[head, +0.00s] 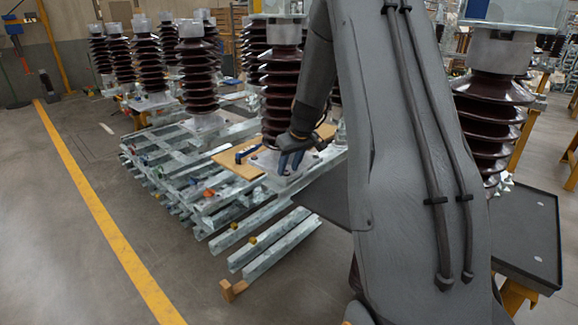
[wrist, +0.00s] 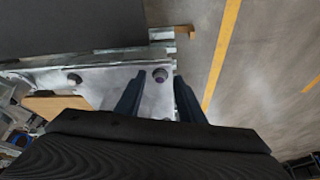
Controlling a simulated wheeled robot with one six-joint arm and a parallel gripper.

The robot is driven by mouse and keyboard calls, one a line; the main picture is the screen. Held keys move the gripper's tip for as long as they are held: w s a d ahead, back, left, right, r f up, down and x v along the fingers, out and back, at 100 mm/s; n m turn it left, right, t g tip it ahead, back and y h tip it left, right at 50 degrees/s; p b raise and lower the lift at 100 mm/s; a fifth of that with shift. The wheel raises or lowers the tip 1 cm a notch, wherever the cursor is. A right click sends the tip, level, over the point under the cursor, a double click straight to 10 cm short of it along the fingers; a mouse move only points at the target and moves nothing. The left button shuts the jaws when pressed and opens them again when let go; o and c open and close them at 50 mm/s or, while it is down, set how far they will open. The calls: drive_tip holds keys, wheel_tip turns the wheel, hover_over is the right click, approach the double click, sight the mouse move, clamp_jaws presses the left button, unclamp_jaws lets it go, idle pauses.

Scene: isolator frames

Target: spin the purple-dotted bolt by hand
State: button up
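A bolt with a dark, purplish head (wrist: 160,75) stands on a pale metal base plate (wrist: 120,75) in the wrist view. My gripper (wrist: 160,80) is open, with its two dark fingers apart. The bolt head shows in the gap between the fingertips, nearer the plate's right edge. I cannot tell how far the tips are above it. A second dark bolt (wrist: 74,79) sits to the left on the plate. In the head view my gripper (head: 290,163) points down at the insulator's base plate, and the bolt cannot be made out there.
A brown ribbed insulator (head: 279,90) rises right behind my gripper. A wooden board (head: 232,164) with a blue tool (head: 247,153) lies left of it. Galvanised steel beams (head: 262,232) are stacked below. Open floor (head: 60,230) lies to the left, with a yellow line.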

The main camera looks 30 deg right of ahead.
drive_tip(key=shift+f, duration=0.1)
clamp_jaws()
drive_tip(key=shift+m+p, duration=0.3)
drive_tip(key=shift+p, duration=0.2)
drive_tip(key=m+h+p, duration=0.1)
drive_tip(key=m+p, duration=0.1)
drive_tip(key=shift+a+p, duration=0.2)
drive_tip(key=shift+p, duration=0.1)
drive_tip(key=shift+a+m+h+p, duration=0.1)
drive_tip(key=shift+m+h+p, duration=0.25)
drive_tip(key=shift+m, duration=0.35)
drive_tip(key=shift+w+a+f+m+h+b, duration=0.1)
drive_tip(key=shift+m+h+b, duration=0.1)
drive_tip(key=shift+m+b, duration=0.4)
drive_tip(key=shift+w+m+h+b, duration=0.1)
drive_tip(key=shift+m+h+b, duration=0.05)
drive_tip(key=shift+m+b, duration=0.95)
drive_tip(key=shift+b, duration=0.65)
drive_tip(key=shift+a+m+g+h+b, duration=0.1)
drive_tip(key=shift+m+g+h+b, duration=0.25)
drive_tip(key=shift+b, duration=0.3)
